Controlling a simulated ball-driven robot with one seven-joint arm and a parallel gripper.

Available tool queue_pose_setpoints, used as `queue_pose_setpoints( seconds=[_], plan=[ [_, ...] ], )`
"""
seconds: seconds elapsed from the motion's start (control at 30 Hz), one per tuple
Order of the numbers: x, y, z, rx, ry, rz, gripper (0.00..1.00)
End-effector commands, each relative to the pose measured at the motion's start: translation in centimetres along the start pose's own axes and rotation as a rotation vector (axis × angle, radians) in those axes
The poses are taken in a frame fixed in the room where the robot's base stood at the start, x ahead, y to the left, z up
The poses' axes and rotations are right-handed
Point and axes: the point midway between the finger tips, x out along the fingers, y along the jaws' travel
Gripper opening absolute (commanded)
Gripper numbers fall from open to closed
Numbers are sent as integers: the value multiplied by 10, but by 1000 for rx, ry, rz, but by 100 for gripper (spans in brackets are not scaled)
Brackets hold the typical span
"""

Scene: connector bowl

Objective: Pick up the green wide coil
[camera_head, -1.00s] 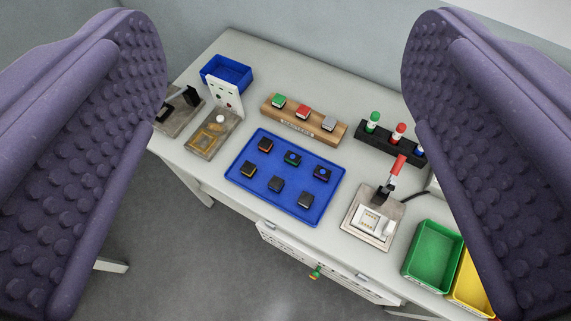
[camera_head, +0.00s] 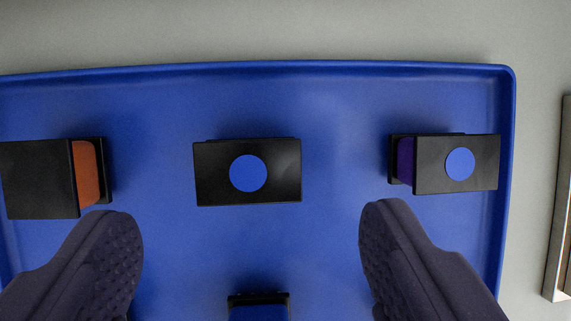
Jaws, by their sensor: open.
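No green shows on any coil in this view. On the blue tray (camera_head: 320,110) lie several black coil-like parts. The left part (camera_head: 38,180) has an orange band on its right side. The middle part (camera_head: 215,190) has a black top with a blue dot; its winding is hidden beneath. The right part (camera_head: 480,180) has a purple band and a blue dot. A fourth part (camera_head: 258,312) with blue on it is cut off at the bottom edge. My gripper (camera_head: 252,225) is open and empty, its purple fingers apart, with the middle part ahead of the gap between them.
The tray's raised rim (camera_head: 507,150) runs along the back and right. Grey table surface (camera_head: 300,35) lies bare behind it. A pale-edged object (camera_head: 560,240) is cut off at the right edge.

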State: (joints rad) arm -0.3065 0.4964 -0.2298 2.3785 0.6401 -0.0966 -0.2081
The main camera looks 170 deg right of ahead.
Motion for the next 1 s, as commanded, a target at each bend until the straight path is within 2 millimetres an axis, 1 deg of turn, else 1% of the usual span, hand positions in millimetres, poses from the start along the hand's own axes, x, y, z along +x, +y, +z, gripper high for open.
queue_pose_setpoints(
  seconds=[0.03,0.17,0.3,0.4,0.47,0.63,0.67,0.7,0.77,0.8,0.87,0.9,1.0],
  plan=[
    [11,0,2,0,-1,-1,79],
    [23,0,0,0,1,-2,79],
    [48,0,-1,0,0,-2,79],
    [61,-1,-1,-1,-1,-3,79],
    [64,-1,-2,-2,0,-4,79],
    [61,-1,-3,-2,1,-4,79],
    [61,-1,-3,-2,1,-4,74],
    [61,-1,-3,-2,1,-4,65],
    [61,-1,-3,-2,1,-4,51],
    [61,-1,-3,-2,1,-4,42],
    [61,-1,-3,-2,1,-4,28],
    [61,-1,-3,-2,1,-4,23],
    [61,-1,-3,-2,1,-4,23]
  ],
)
